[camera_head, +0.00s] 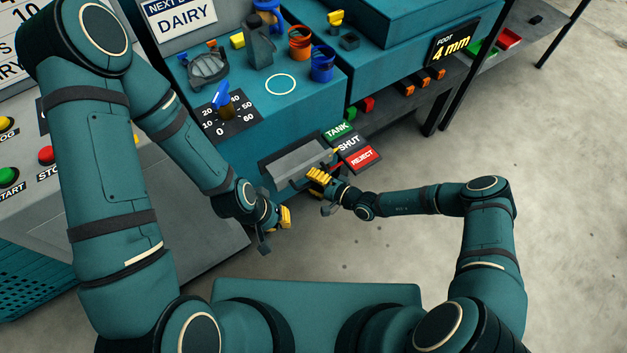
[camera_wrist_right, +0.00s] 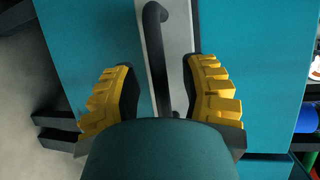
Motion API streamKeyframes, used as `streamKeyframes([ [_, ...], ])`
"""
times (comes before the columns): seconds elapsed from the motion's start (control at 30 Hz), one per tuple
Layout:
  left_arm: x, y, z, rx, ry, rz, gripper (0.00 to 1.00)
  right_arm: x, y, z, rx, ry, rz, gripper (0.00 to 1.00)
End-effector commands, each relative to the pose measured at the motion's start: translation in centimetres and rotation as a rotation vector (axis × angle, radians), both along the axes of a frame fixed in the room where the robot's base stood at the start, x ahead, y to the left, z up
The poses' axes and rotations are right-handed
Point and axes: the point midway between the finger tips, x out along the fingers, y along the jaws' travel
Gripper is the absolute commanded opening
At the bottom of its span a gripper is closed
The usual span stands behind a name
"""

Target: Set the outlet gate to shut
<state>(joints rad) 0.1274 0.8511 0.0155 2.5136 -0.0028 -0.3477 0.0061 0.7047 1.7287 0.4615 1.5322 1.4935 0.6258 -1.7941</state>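The outlet gate (camera_head: 292,163) is a grey chute-like part on the front of the teal machine. At its right are a green TANK label (camera_head: 338,131), a black SHUT label (camera_head: 349,143) and a red REJECT label (camera_head: 362,160). A small yellow mark shows near the SHUT label, but the gate's exact setting is hard to read. My right gripper (camera_head: 320,180) is at the gate's lower right. In the right wrist view its yellow fingers (camera_wrist_right: 162,98) are apart, with a black bar handle (camera_wrist_right: 155,45) between them. My left gripper (camera_head: 277,224) hangs below the gate, apart from it.
A dial (camera_head: 228,112) with a blue pointer and several coloured fittings sit on the machine top. A panel with green, red and yellow buttons (camera_head: 46,155) is at the left. Floor at the right is clear.

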Motion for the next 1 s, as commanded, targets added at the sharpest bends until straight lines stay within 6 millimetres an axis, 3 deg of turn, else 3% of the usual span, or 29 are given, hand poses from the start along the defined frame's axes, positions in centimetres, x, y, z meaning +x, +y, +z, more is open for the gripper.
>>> streamKeyframes([
  [0.23, 0.0, 0.0, 0.0, 0.000, 0.000, 0.000, 0.00, -0.3, -0.8, 0.1, -0.001, -0.001, -0.002, 0.43],
  [0.7, 0.0, 0.0, 0.0, 0.000, 0.000, 0.000, 0.00, -4.8, -8.1, 1.7, -0.002, 0.002, -0.002, 0.43],
  [1.0, 0.0, 0.0, 0.0, 0.000, 0.000, 0.000, 0.00, -6.1, -10.1, 2.2, 0.000, 0.000, 0.000, 0.43],
])
